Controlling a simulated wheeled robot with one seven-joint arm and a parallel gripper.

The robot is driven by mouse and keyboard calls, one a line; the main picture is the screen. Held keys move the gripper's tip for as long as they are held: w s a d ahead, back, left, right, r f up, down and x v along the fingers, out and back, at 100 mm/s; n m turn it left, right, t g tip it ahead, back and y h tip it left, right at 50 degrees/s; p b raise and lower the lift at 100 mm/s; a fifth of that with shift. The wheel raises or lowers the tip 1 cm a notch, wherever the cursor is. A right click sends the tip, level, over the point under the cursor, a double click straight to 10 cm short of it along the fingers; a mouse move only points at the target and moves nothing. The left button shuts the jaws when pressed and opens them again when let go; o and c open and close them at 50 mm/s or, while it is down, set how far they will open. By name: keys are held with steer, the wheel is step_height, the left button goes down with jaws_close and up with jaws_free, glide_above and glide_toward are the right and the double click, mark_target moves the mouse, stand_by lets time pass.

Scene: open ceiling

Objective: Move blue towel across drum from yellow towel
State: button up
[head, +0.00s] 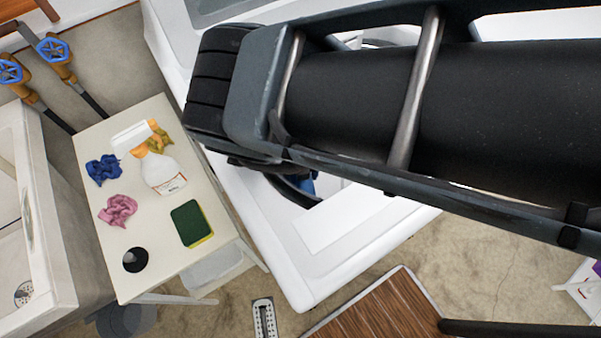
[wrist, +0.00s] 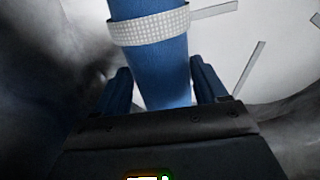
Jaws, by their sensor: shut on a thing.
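My gripper (wrist: 163,72) is shut on a blue towel (wrist: 150,62). The towel is rolled and has a pale checked band around it, and it stands between the two fingers in the wrist view. In the head view my arm covers most of the gripper, and a small patch of blue (head: 308,184) shows beneath it, over the white machine (head: 345,218). Pale, blurred surfaces surround the towel in the wrist view; I cannot tell which part is the drum. I cannot make out a rolled yellow towel in either view.
A cream side table (head: 160,262) stands left of the machine. A wooden surface (head: 375,312) lies in front.

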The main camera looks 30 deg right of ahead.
steer(key=shift+f, duration=0.15)
steer(key=o, duration=1.4)
steer(key=shift+c, duration=0.2)
step_height(320, 180, up, 12)
